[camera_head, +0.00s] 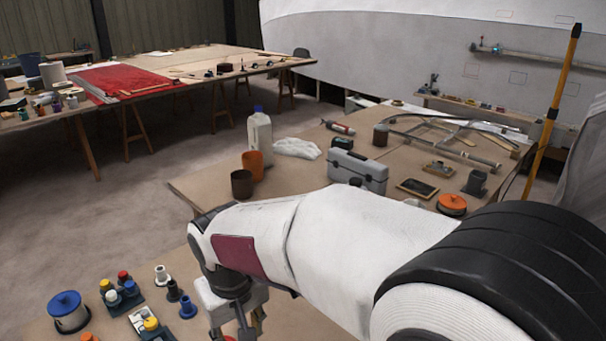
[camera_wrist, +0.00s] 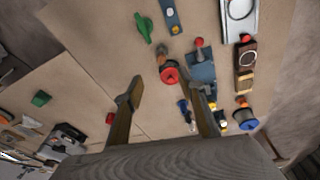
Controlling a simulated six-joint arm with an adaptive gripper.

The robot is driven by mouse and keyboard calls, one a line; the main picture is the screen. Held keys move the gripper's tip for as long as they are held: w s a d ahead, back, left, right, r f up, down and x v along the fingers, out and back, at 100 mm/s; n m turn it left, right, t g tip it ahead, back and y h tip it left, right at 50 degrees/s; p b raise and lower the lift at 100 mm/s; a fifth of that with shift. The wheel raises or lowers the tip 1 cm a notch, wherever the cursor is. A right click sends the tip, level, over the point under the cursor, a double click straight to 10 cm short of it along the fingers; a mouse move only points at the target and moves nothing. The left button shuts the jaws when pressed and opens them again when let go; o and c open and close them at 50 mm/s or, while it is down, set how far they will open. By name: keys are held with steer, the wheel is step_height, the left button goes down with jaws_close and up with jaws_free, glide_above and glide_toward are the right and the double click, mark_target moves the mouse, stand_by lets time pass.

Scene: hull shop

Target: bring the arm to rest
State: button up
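My gripper shows in the wrist view (camera_wrist: 167,90) with its two fingers spread apart and nothing held between them. Beyond the fingertips, a red round piece (camera_wrist: 170,74) lies on the bench board. In the head view my gripper (camera_head: 240,332) hangs down over the near bench, its tips cut off by the bottom edge. My white arm reaches across the lower right and hides part of the bench.
On the near bench stand a blue-lidded pot (camera_head: 70,317), a blue block with coloured pieces (camera_head: 122,297) and several small pegs. Behind are a brown cup (camera_head: 242,184), a grey toolbox (camera_head: 357,172) and a white jug (camera_head: 260,135). Open floor (camera_head: 90,215) lies left.

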steer(key=s+d+r+m+t, duration=0.1)
steer(key=s+d+r+m, duration=0.1)
steer(key=s+d, duration=0.3)
steer(key=s+d+r+m+t, duration=0.1)
steer(key=s+d, duration=0.5)
steer(key=d, duration=0.8)
steer(key=s+d+r+m+t, duration=0.1)
steer(key=s+d+r+m, duration=0.2)
steer(key=d, duration=0.6)
steer(key=shift+s+d+r+m+t+h, duration=0.3)
steer(key=shift+s+r+m+t, duration=0.1)
steer(key=shift+s+r, duration=0.8)
